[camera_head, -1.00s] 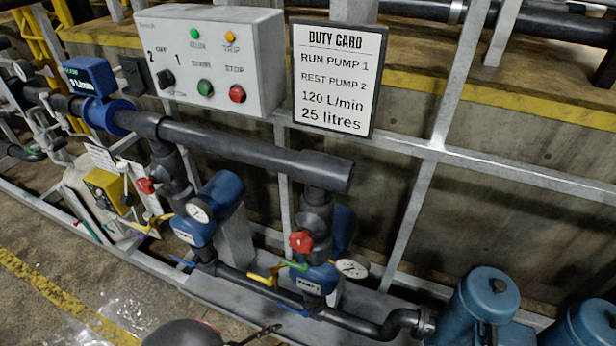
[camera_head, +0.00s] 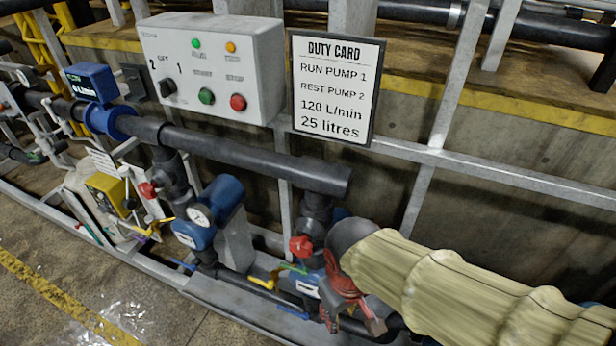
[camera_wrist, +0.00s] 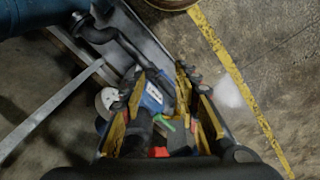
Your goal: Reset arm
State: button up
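My arm in its cream sleeve (camera_head: 470,290) reaches in from the lower right in the head view. My gripper (camera_head: 350,318) hangs at its end, reddish and partly blurred against the pump pipework, in front of the right pump. In the wrist view my gripper (camera_wrist: 160,82) has its yellow-padded fingers spread apart, with a blue pump body (camera_wrist: 152,98) showing between and beyond them. I see nothing held. Whether the fingers touch the pipework cannot be told.
The grey control box (camera_head: 212,65) and duty card (camera_head: 334,88) are on the frame behind. A red valve handle (camera_head: 301,246) and yellow lever (camera_head: 262,281) are close left of my gripper. A black pipe (camera_head: 250,155) runs above.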

jog(key=s+d+r+m+t, duration=0.1)
jog(key=d+r+m+t, duration=0.3)
jog(key=d+r, duration=0.8)
jog(key=shift+r+m+t+p, duration=0.25)
jog(key=shift+m+p, duration=0.2)
jog(key=shift+m, duration=0.45)
jog(key=shift+d, duration=0.15)
